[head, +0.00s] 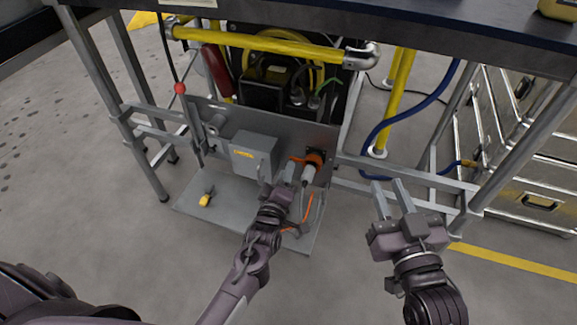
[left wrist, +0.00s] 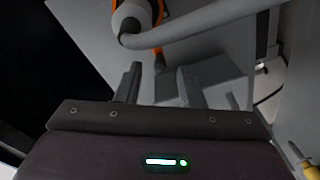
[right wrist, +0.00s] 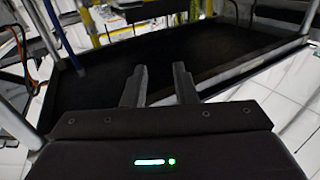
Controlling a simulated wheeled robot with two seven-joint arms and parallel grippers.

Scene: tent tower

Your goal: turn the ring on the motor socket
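The motor socket with its orange ring (head: 318,157) is on the upright grey panel, right of a grey box. A pale grey plug (head: 308,174) sits at the ring, with an orange cable hanging below. In the left wrist view, the plug (left wrist: 130,15) and some orange (left wrist: 158,10) show at the top, beyond my fingertips. My left gripper (head: 279,170) is just left of the plug in the head view. Its fingers are apart with nothing between them; contact cannot be told. My right gripper (head: 391,190) is open and empty, right of the panel.
The grey box (head: 254,155) is on the panel close to my left gripper. A yellow rail (head: 260,43) and a dark tabletop (head: 420,25) are above. A frame bar (head: 405,172) and blue hose (head: 372,140) lie near my right gripper.

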